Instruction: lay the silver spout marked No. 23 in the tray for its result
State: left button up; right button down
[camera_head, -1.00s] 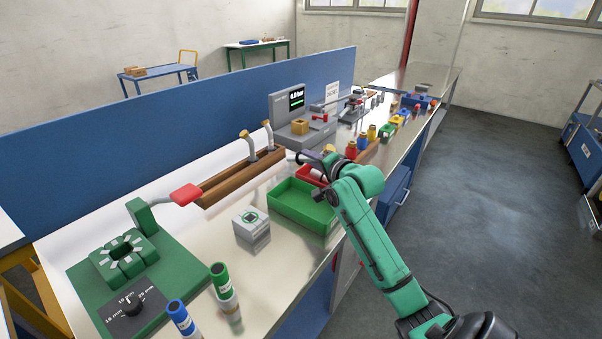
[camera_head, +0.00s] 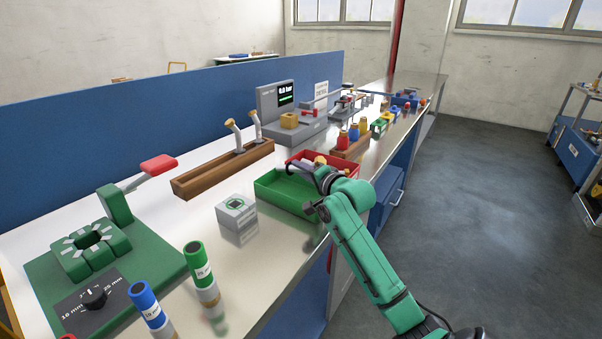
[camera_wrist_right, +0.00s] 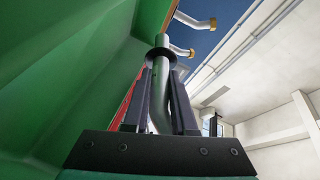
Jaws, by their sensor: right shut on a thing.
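My right gripper (camera_head: 318,174) is over the far right part of the green tray (camera_head: 290,198), close to the red tray (camera_head: 347,163). In the right wrist view its fingers (camera_wrist_right: 163,88) are shut on a silver spout (camera_wrist_right: 161,72), a bent tube with a dark ring. No number is legible on it. The green tray's wall (camera_wrist_right: 60,60) fills the left of that view, very near the gripper. I cannot tell whether the spout touches the tray. My left gripper is not in view.
Two silver spouts with brass ends (camera_head: 238,138) stand in a wooden rack (camera_head: 215,172) behind the trays. A grey block (camera_head: 237,212), a green fixture (camera_head: 90,250) and a tester with a screen (camera_head: 280,105) stand nearby. Blue and green cylinders (camera_head: 198,265) stand at the front.

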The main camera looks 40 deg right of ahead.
jog(key=shift+f, duration=0.35)
jog(key=c, duration=0.6)
grip_release()
jog(key=shift+f, duration=0.1)
jog(key=shift+c, duration=0.2)
jog(key=shift+a, duration=0.1)
jog(key=shift+f, duration=0.2)
jog(key=shift+s, duration=0.1)
jog(key=shift+s+a, duration=0.15)
jog(key=shift+s, duration=0.15)
jog(key=s+r, duration=0.1)
jog(key=s, duration=0.3)
jog(key=s+r, duration=0.1)
jog(key=s, duration=0.4)
jog(key=s+r+b, duration=0.1)
jog(key=s, duration=0.3)
jog(key=shift+s+a+r, duration=0.1)
jog(key=shift+s+a, duration=0.2)
jog(key=shift+a, duration=0.1)
